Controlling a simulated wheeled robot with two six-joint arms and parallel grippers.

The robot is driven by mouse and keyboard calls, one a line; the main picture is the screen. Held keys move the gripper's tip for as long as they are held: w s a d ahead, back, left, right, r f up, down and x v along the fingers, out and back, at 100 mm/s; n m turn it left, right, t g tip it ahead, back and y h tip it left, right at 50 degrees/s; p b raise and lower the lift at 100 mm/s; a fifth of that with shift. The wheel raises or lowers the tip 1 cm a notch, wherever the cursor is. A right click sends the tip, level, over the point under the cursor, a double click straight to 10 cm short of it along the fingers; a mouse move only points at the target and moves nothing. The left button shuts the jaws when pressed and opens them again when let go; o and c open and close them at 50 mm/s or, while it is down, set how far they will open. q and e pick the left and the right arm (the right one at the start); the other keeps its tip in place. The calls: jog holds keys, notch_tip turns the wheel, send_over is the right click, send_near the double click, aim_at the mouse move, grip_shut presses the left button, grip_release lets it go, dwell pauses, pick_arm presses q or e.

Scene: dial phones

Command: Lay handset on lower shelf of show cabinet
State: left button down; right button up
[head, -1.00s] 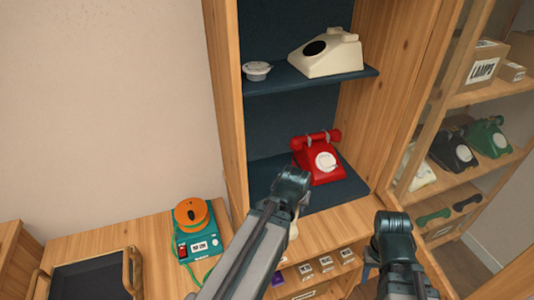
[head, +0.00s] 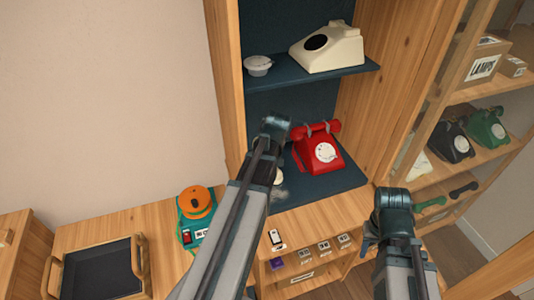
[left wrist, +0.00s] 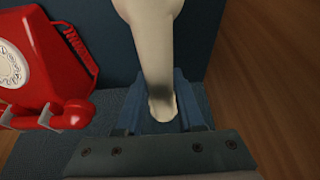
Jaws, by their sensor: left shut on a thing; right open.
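The cream handset (left wrist: 152,45) is held in my left gripper (left wrist: 164,112), shut around its grip. In the head view my left arm covers most of it; a cream end (head: 278,177) shows beside the arm. It is in front of the dark lower shelf (head: 325,190) of the show cabinet (head: 395,70), left of a red phone (head: 318,150). I cannot tell whether the handset touches the shelf. The red phone also stands close on the left in the left wrist view (left wrist: 35,60). My right gripper (head: 371,238) is open and empty, in front of the cabinet's right side.
A teal device with an orange top (head: 196,202) and a black tray (head: 100,268) are on the left counter. A glass-fronted cabinet (head: 470,110) stands right.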

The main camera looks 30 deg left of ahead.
pick_arm(q)
jog(key=shift+f, duration=0.15)
notch_tip(320, 180, down, 7)
jog(key=b, duration=0.6)
jog(key=shift+r+b, duration=0.2)
jog(key=shift+b, duration=0.2)
jog(key=shift+f+b, duration=0.6)
jog(key=shift+c, duration=2.2)
grip_release()
jog(key=shift+r, duration=0.1)
jog(key=p+v, duration=1.3)
jog(key=v, duration=0.1)
